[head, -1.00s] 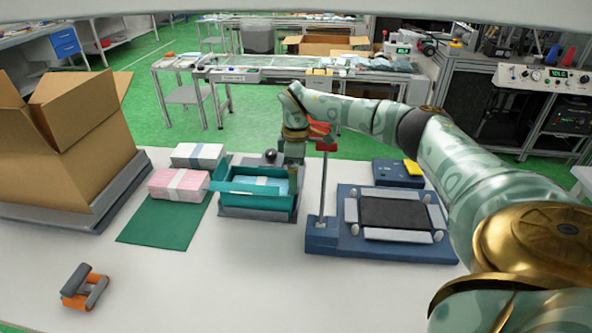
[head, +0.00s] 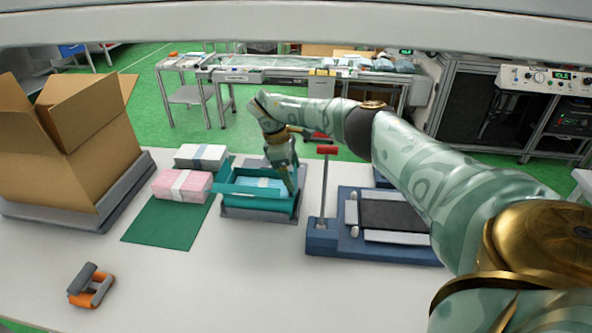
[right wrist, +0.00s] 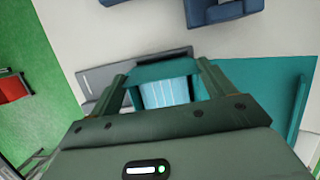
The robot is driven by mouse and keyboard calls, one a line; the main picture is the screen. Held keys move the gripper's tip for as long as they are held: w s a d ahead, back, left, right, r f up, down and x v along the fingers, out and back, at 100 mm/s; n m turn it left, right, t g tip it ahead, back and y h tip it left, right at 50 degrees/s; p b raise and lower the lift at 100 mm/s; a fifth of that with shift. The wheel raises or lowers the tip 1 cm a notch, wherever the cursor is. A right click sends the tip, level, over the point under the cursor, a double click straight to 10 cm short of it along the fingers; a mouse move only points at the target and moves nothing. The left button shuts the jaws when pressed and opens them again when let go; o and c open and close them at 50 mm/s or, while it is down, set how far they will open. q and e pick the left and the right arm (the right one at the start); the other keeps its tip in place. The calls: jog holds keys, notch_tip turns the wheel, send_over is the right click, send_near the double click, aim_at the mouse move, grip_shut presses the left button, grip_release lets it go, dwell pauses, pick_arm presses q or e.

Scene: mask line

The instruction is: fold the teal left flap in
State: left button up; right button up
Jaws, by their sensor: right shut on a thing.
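A teal box (head: 262,206) stands open on a grey plate in the middle of the table, with light-blue packed masks (head: 256,183) inside. Its left flap (head: 221,180) sticks up at the left end. My right gripper (head: 291,190) reaches down at the box's right end. In the right wrist view its fingers (right wrist: 165,95) stand apart on either side of teal board and the blue masks, shut on the box; which part they grip is unclear. A broad teal panel (right wrist: 265,80) shows to the right there. My left gripper is out of view.
Pink (head: 182,186) and white (head: 202,156) packs stand left of the box, by a dark green mat (head: 170,226). A large open carton (head: 75,150) is farther left. A blue fixture with a red-handled lever (head: 327,150) stands right. An orange-grey tool (head: 91,286) lies front left.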

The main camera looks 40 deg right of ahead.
jog(key=g+b, duration=0.1)
jog(key=b, duration=0.1)
jog(key=w+f+g+h+b, duration=0.1)
jog(key=shift+w+a+f+h+b, duration=0.1)
jog(key=shift+a+h+b, duration=0.2)
jog(key=shift+a+b, duration=0.1)
pick_arm(q)
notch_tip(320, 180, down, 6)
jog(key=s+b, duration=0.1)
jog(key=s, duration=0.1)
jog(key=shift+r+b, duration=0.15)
jog(key=shift+b, duration=0.2)
pick_arm(e)
jog(key=shift+w+a+r+g+h, duration=0.1)
jog(key=shift+a+r+g+h, duration=0.1)
jog(key=shift+g+h, duration=0.25)
jog(key=o, duration=0.9)
jog(key=shift+d, duration=0.1)
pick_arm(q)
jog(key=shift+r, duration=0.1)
pick_arm(e)
jog(key=shift+r, duration=0.1)
